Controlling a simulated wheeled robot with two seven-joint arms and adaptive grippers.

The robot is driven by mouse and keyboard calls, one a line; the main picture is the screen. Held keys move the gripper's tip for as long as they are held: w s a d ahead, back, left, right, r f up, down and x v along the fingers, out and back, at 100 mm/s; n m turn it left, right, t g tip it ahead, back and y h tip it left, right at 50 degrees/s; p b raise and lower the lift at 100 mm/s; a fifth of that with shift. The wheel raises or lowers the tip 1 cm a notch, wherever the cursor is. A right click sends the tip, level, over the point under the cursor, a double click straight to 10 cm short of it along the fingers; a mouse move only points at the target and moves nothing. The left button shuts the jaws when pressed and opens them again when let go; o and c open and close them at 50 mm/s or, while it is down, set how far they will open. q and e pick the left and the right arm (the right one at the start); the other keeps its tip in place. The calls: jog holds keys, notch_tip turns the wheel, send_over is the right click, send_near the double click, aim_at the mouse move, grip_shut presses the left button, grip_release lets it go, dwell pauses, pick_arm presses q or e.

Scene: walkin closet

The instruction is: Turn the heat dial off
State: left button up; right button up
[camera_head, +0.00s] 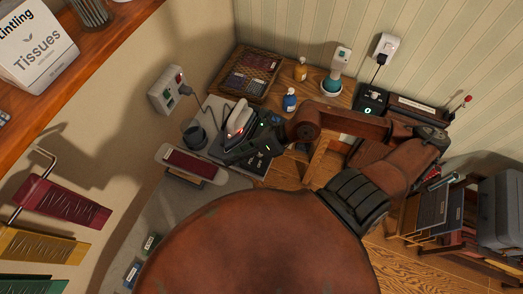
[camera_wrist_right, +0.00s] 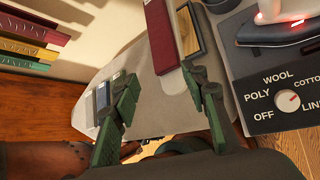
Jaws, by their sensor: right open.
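The heat dial (camera_wrist_right: 288,100) is a round pale knob on a dark panel (camera_wrist_right: 262,118) at the right of the right wrist view. The labels OFF, POLY, WOOL and partly cut-off COTTON and LINEN ring it. A small red mark shows on the knob; its exact setting is hard to tell. My right gripper (camera_wrist_right: 162,77) is open and empty, its two green fingers apart. The dial lies to the right of both fingers, not between them. In the head view my right gripper (camera_head: 228,147) hovers by the panel and partly hides it. My left gripper is not in view.
A white iron (camera_head: 238,119) with a red light rests just behind the panel. A red-topped sleeve board (camera_head: 191,163) lies to the left, over the pale ironing board (camera_wrist_right: 150,112). A dark cup (camera_head: 195,136) and a blue bottle (camera_head: 290,100) stand close by.

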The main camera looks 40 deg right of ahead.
jog(key=s+d+f+n+g+h, duration=0.1)
jog(key=d+f+h, duration=0.25)
jog(key=d, duration=0.35)
jog(key=d+f+n+g+h, duration=0.1)
jog(key=d+f+h, duration=0.25)
jog(key=d, duration=0.25)
jog(key=shift+x, duration=3.9)
jog(key=shift+s, duration=0.2)
jog(key=shift+c, duration=0.7)
grip_shut()
